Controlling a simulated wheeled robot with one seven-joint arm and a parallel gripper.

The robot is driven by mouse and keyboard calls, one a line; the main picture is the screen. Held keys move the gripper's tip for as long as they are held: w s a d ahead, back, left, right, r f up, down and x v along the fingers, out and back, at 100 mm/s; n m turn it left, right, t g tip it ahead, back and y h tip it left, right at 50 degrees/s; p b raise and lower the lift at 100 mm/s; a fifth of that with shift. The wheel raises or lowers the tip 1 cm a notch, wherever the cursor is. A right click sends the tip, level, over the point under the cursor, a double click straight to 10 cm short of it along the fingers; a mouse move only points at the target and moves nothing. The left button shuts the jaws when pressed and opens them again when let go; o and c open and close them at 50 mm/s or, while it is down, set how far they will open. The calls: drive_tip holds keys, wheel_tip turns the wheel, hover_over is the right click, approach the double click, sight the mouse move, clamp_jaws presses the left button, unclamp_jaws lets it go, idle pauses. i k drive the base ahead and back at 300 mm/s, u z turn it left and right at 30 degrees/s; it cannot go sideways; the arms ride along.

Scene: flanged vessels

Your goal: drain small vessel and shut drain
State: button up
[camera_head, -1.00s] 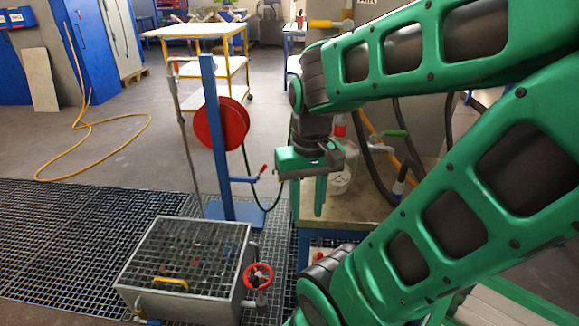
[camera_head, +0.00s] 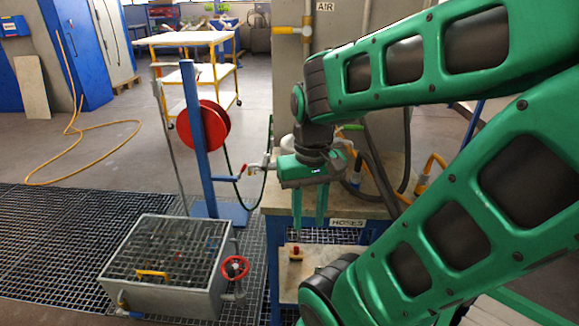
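My gripper (camera_head: 309,222) points straight down near the middle of the view. Its two green fingers are apart with nothing visible between them. It is in front of a workbench (camera_head: 352,212) with a label reading "HOSES". A grated metal tank (camera_head: 160,292) stands on the floor grating at lower left. It has a red handwheel valve (camera_head: 235,268) on its right side and a yellow handle on top. I cannot tell which thing is the small vessel. Pale rounded parts behind my gripper are partly hidden by it.
A red hose reel (camera_head: 203,128) hangs on a blue post (camera_head: 195,120). A small red knob (camera_head: 296,252) sits on a low board below my gripper. Hoses (camera_head: 385,175) hang behind the arm. A yellow hose lies on open floor at left.

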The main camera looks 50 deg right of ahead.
sight(266, 160)
drive_tip(key=u, duration=0.05)
drive_tip(key=k, duration=1.65)
drive_tip(key=z, duration=0.55)
drive_tip(key=i, duration=1.5)
drive_tip(key=u, duration=0.15)
